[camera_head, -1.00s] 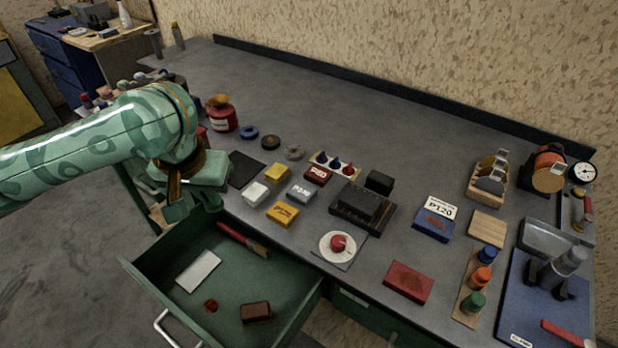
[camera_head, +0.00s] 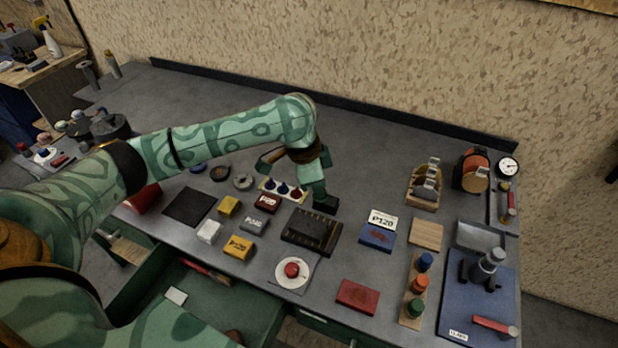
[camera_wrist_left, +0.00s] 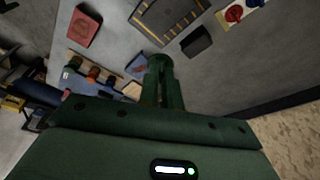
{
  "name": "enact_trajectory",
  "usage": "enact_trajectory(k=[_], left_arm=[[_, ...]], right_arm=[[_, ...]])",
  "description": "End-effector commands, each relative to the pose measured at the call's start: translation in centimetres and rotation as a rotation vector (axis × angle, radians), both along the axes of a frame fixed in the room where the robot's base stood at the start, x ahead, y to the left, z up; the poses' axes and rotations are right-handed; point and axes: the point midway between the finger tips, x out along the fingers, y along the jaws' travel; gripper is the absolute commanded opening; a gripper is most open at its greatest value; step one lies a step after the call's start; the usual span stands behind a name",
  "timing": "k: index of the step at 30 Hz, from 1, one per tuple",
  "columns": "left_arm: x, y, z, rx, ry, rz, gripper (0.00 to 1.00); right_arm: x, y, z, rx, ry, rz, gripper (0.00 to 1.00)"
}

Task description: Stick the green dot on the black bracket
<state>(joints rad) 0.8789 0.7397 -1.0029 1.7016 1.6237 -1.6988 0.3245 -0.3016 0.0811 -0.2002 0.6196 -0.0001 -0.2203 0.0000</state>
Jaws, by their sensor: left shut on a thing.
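A small black block (camera_head: 325,203), which looks like the black bracket, lies on the bench just behind a ribbed black tray (camera_head: 311,233). It also shows in the left wrist view (camera_wrist_left: 196,42). My left gripper (camera_head: 316,188) is above the bench at this block and partly covers it in the head view. In the left wrist view its fingers (camera_wrist_left: 160,80) are shut on a small, rounded, dark green thing (camera_wrist_left: 159,61), apparently the green dot. It appears apart from the block there; its height above the bench is unclear. My right gripper is not in view.
A red button on a white disc (camera_head: 291,270), small boxes (camera_head: 239,247) and a blue box (camera_head: 377,236) surround the tray. The bench behind is clear. An open green drawer (camera_head: 205,305) is in front.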

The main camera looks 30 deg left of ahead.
Motion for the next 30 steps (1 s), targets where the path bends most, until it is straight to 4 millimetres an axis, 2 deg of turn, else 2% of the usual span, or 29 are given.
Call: enact_trajectory(k=[1,3,9,15,23,29,30], left_arm=[[0.0,0.3,0.5,-0.001,0.005,-0.089,0.00],[0.0,0.7,-0.6,-0.001,0.001,-0.232,0.00],[-0.5,1.9,-3.2,0.001,-0.005,-0.503,0.00],[-0.8,2.3,-4.2,0.004,-0.009,-0.582,0.00],[-0.8,2.3,-4.2,0.004,-0.010,-0.583,0.00],[-0.8,2.4,-4.0,0.000,-0.009,-0.579,0.00],[-0.8,2.4,-4.5,-0.001,-0.009,-0.579,0.00]], right_arm=[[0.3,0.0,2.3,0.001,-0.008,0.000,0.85],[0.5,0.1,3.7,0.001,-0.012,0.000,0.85],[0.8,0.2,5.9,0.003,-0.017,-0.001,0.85],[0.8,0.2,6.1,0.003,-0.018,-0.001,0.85],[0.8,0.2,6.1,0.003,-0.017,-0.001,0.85],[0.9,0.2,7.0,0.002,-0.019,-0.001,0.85],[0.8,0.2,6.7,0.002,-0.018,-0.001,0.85]])
